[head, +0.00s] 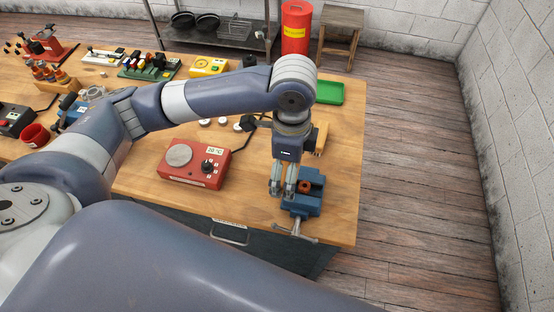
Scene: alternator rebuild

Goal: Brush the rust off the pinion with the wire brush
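A small rusty-brown round part, which looks like the pinion (305,187), sits in the jaws of a blue vise (302,206) at the right front corner of the workbench. My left gripper (282,192) points down just left of the pinion, close to the vise. Its two fingers stand apart, with nothing visible between them. A light wooden piece (321,138) shows partly behind the gripper; I cannot tell whether it is the wire brush. My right gripper is not in view.
A red hotplate-like device (194,162) with a display stands left of the vise on the workbench (338,222). A green tray (329,92) lies at the back right. A yellow device (208,67) and several tools fill the back and left.

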